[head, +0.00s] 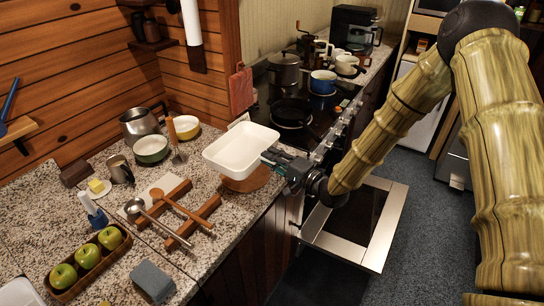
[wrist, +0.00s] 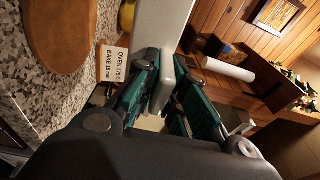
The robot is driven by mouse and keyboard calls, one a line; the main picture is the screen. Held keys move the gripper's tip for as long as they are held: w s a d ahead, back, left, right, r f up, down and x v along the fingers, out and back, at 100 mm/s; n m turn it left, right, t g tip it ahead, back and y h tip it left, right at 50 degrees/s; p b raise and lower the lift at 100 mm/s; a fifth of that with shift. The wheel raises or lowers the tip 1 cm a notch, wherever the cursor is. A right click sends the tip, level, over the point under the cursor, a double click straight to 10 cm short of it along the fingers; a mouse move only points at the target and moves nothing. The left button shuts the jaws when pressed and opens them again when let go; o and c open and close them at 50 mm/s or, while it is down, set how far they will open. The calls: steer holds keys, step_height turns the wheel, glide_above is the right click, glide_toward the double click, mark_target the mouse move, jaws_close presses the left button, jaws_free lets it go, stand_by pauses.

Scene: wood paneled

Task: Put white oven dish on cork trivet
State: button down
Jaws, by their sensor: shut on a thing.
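The white oven dish (head: 241,148) is a rectangular, open, empty dish. My gripper (head: 276,160) is shut on its right-hand edge and holds it above the counter, roughly level. In the wrist view the dish (wrist: 163,25) is a pale wall running between the fingers of my gripper (wrist: 165,95). The round brown cork trivet (head: 247,183) lies on the granite counter below the dish, partly hidden by it. The trivet also shows at the upper left of the wrist view (wrist: 62,32), apart from the dish.
The stove (head: 300,115) with several pots is behind. The oven door (head: 352,221) hangs open at right. A wooden rack (head: 178,214) with utensils, an apple tray (head: 88,260) and bowls (head: 151,149) stand left. A small card (wrist: 112,64) stands near the trivet.

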steer(key=w+f+b, duration=0.1)
steer(key=f, duration=0.1)
steer(key=f+b, duration=0.1)
steer(key=f, duration=0.2)
steer(key=w+f+b, duration=0.1)
steer(key=f+b, duration=0.1)
steer(key=f, duration=0.1)
steer(key=shift+w, duration=0.3)
steer(key=shift+s+f+b, duration=0.3)
steer(key=shift+f+b, duration=0.15)
steer(key=shift+b, duration=0.2)
steer(key=shift+w+f, duration=0.2)
steer(key=shift+f, duration=0.2)
steer(key=shift+s, duration=0.1)
steer(key=shift+r, duration=0.1)
